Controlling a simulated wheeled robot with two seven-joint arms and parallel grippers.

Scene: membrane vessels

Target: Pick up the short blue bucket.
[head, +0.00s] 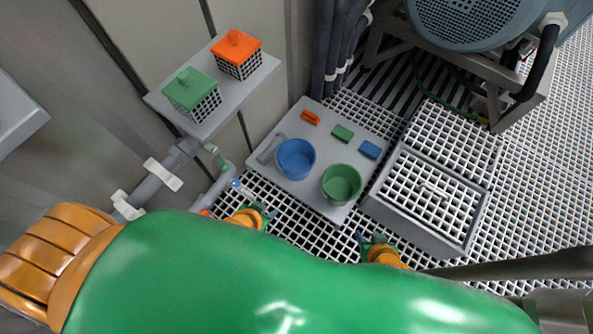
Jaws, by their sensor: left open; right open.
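The short blue bucket (296,159) stands upright on a grey platform (315,195), left of a green bucket (341,184). It looks empty and nothing touches it. My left gripper (263,211) is small at the lower middle, below and left of the blue bucket and apart from it. My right gripper (371,239) is below the green bucket, near the platform's lower right side, also apart. Both grippers are open and appear empty. My green body hides most of both arms.
Orange (311,117), green (343,133) and blue (370,149) blocks lie behind the buckets. A grey grated bin (432,200) stands to the right. A shelf (213,117) with orange (237,54) and green (192,92) caged items is upper left. Grated floor (298,222) shows in front.

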